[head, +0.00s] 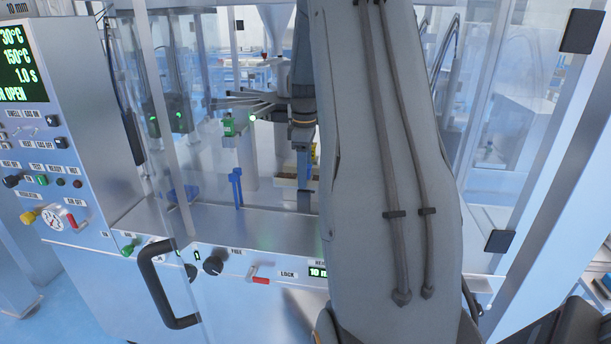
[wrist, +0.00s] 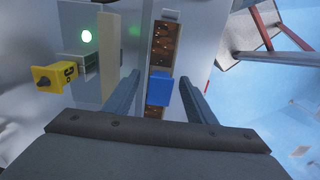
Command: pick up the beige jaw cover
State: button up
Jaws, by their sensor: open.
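In the wrist view, a plain beige bar (wrist: 107,58), which looks like the jaw cover, stands upright in the picture left of my gripper (wrist: 158,78). It lies outside the fingers, close to the left one. My gripper is open, its two fingers apart. A blue block (wrist: 160,88) shows between the fingers, in front of a dark brown strip with pale edges (wrist: 163,55). I cannot tell whether the fingers touch the block. In the head view, my arm hides much of the work area, and I cannot make out the jaw cover clearly.
In the head view, a control panel (head: 45,150), clear guard panels and a black door handle (head: 160,285) surround the machine. A blue post (head: 237,187) stands on its deck.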

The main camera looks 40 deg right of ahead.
jog(key=c, duration=1.2)
notch_tip(320, 180, up, 10)
jog(key=b, duration=0.3)
jog(key=shift+f, duration=0.25)
notch_tip(320, 180, up, 7)
jog(key=p, duration=0.6)
jog(key=shift+f, duration=0.1)
